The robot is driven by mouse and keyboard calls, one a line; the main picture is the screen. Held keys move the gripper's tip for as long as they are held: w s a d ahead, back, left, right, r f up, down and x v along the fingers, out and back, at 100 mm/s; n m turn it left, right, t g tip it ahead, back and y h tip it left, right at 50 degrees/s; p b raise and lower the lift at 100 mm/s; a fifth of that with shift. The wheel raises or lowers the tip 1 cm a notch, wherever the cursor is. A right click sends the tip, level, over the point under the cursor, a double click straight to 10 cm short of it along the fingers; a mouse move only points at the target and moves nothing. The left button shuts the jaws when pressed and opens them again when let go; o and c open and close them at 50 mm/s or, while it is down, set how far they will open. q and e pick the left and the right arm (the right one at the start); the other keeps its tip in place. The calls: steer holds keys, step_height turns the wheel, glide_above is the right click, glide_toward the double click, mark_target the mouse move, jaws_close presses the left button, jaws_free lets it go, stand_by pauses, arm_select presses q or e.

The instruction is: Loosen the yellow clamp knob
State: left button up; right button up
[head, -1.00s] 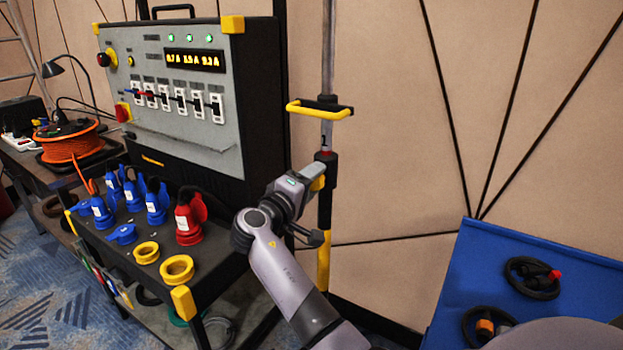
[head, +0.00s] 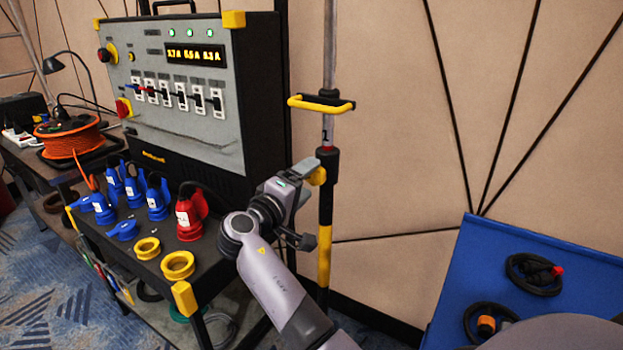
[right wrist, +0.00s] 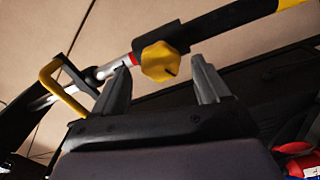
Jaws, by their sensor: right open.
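The yellow clamp knob (right wrist: 162,61) sits on the dark collar of a pole, beside a red ring. In the right wrist view it is just ahead of my right gripper (right wrist: 162,75), between the two spread fingers as seen from there. I cannot tell whether the fingers touch it. In the head view the knob (head: 318,177) shows just past my right gripper (head: 305,181), partly hidden by it. The right gripper is open and empty. My left gripper is not in view.
A yellow handle (head: 320,104) juts from the pole (head: 329,70) above the knob. A power cabinet (head: 185,100) stands to the left, over a bench with blue and red plugs (head: 188,218) and yellow rings (head: 177,265). A blue table (head: 585,300) holds coiled cables at right.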

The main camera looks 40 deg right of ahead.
steer(key=v, duration=0.4)
stand_by(0.5)
